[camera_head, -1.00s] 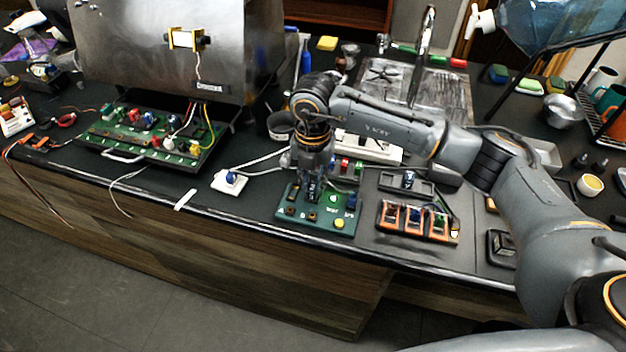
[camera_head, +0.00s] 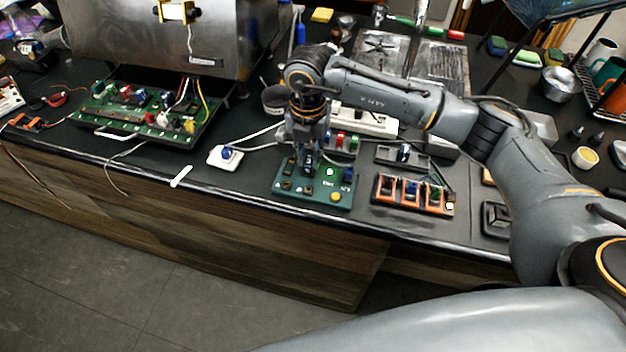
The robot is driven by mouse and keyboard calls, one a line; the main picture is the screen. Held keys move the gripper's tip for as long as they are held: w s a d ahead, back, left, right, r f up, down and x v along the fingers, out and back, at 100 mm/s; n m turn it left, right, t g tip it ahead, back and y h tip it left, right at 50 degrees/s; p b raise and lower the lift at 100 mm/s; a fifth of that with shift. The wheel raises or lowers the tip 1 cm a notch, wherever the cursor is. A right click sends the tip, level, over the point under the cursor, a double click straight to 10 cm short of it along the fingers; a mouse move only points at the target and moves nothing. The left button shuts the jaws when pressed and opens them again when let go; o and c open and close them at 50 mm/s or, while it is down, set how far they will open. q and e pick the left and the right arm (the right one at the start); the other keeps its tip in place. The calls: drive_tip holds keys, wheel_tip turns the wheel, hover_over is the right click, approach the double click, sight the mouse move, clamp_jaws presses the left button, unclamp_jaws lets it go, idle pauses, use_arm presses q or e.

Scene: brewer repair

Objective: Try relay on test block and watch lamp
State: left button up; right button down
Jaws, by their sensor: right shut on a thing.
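The green test block (camera_head: 313,196) lies near the counter's front edge, with dark sockets at its left, a yellow button (camera_head: 335,197) and a blue part at its right. A small lamp (camera_head: 330,172) on it looks bright green-white. My right gripper (camera_head: 307,166) points straight down over the block's back left part. It is shut on a small dark piece, probably the relay, mostly hidden by the fingers. I cannot tell how fully that piece is seated.
An orange rack (camera_head: 413,207) of relay-like parts stands right of the block, with a grey tray (camera_head: 402,157) behind it. A white switch box (camera_head: 224,157) with a cable sits left. The opened brewer's green board (camera_head: 150,124) is farther left. A white power strip (camera_head: 364,124) lies behind my arm.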

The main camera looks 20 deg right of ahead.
drive_tip(key=shift+r+p, duration=1.4)
drive_tip(key=shift+r, duration=1.1)
